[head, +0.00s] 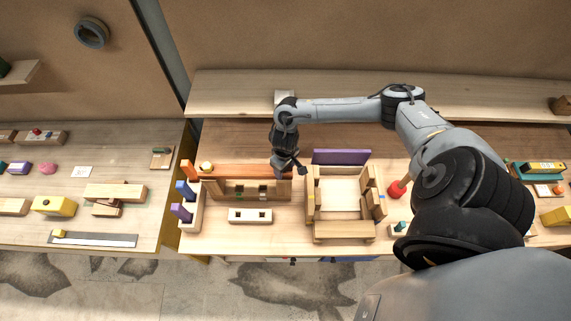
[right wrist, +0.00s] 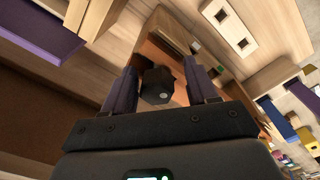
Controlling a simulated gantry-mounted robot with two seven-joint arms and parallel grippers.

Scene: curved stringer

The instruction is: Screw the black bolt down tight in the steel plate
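A black, bolt-like piece (right wrist: 157,86) with a small grey dot on it lies between the two dark fingers of my right gripper (right wrist: 160,80) in the right wrist view. The fingers stand apart on either side of it. Whether they touch it is unclear. In the head view my right gripper (head: 288,166) is over the right end of the long brown-topped wooden piece (head: 240,171). A small black part shows there, too small to identify. I cannot make out the steel plate. My left gripper is not in view.
A wooden frame (head: 315,205) stands just right of the gripper, with a purple panel (head: 341,157) behind it. A pale block with dark holes (head: 250,215) lies in front. A rack with coloured blocks (head: 190,220) stands left. A red knob (head: 397,189) is further right.

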